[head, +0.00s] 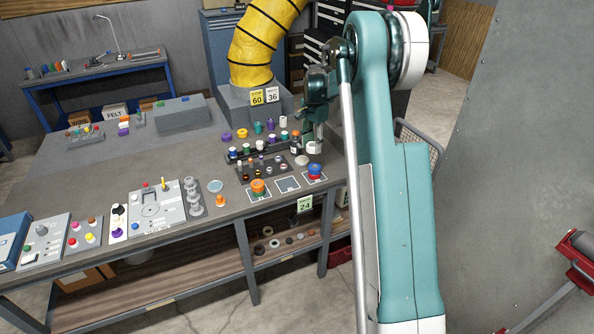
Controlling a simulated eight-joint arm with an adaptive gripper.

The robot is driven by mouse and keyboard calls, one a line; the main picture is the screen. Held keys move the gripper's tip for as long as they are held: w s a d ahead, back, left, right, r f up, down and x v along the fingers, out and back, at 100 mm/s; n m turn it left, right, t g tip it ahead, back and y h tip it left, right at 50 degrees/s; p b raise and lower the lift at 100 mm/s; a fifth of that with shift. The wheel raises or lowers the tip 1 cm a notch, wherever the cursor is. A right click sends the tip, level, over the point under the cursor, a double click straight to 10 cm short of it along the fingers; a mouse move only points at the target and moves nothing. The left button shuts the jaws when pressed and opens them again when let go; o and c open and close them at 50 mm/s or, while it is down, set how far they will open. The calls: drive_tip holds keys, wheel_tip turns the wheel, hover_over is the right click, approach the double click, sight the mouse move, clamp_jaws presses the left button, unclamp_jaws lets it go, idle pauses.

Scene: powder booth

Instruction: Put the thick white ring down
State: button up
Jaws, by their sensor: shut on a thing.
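My gripper (317,131) points down over the right part of the grey workbench (190,165). It is shut on the thick white ring (314,148), which shows just below the fingers. I cannot tell from this view whether the ring touches anything beneath it. A blue and red round stack (315,171) stands on a marked square in front of the ring. An orange round stack (258,187) stands on another marked square to the left, with a bare marked square (287,185) between them.
Dark trays with small coloured parts (262,167) lie left of my gripper. Several coloured pieces (257,127) stand behind, near a yellow duct (264,42) on a grey base. Control panels (158,210) fill the front left. The middle left of the bench is clear.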

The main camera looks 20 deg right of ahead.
drive_tip(key=a+f+n+b, duration=0.1)
drive_tip(key=a+f+n, duration=0.1)
drive_tip(key=a, duration=0.4)
drive_tip(key=a+f+n, duration=0.3)
drive_tip(key=a+n, duration=0.1)
drive_tip(key=a, duration=0.2)
drive_tip(key=shift+a+n+b, duration=0.3)
drive_tip(key=shift+a+b, duration=0.05)
drive_tip(key=shift+b, duration=0.05)
drive_tip(key=shift+f, duration=0.1)
hover_over(287, 184)
drive_tip(key=shift+s+f, duration=0.15)
drive_tip(key=shift+f, duration=3)
drive_tip(key=shift+f, duration=1.85)
drive_tip(key=shift+f, duration=0.15)
drive_tip(key=o, duration=1)
